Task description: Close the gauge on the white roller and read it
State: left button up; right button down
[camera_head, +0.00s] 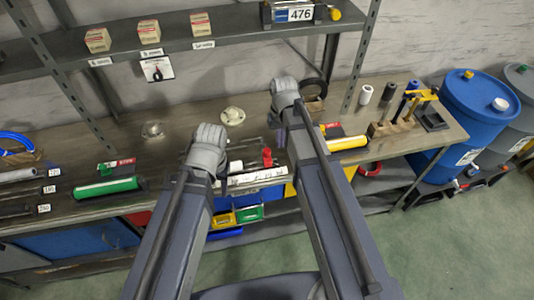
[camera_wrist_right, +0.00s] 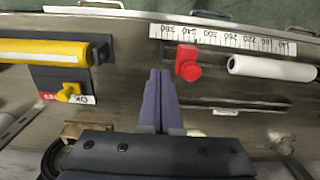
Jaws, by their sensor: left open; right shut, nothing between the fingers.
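The white roller (camera_wrist_right: 270,68) lies along the bench beside the gauge's printed scale (camera_wrist_right: 222,38). Its end shows in the head view (camera_head: 236,166), partly behind my left gripper. The gauge's red slider (camera_wrist_right: 187,65) stands off the roller's end with a gap between them; it also shows in the head view (camera_head: 267,157). My right gripper (camera_wrist_right: 160,100) is shut and empty, its purple fingers over the bench near the slider, apart from it. My left gripper (camera_head: 207,152) is over the bench left of the scale; its fingertips are hidden in the head view.
A green roller (camera_head: 106,187) on a stand is to the left, and a yellow roller (camera_head: 344,143) on a stand to the right. Small coloured bins (camera_head: 248,212) sit below the bench front. A shelf (camera_head: 170,45) runs above.

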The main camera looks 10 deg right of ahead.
aim_at(267, 157)
jog(key=shift+f, duration=0.15)
dwell(0.5)
jog(key=shift+f+b, duration=1.9)
jog(key=shift+b, duration=0.15)
jog(key=shift+a, duration=0.15)
jog(key=shift+a, duration=1.5)
jog(key=shift+s+a, duration=0.1)
jog(key=shift+a, duration=1.4)
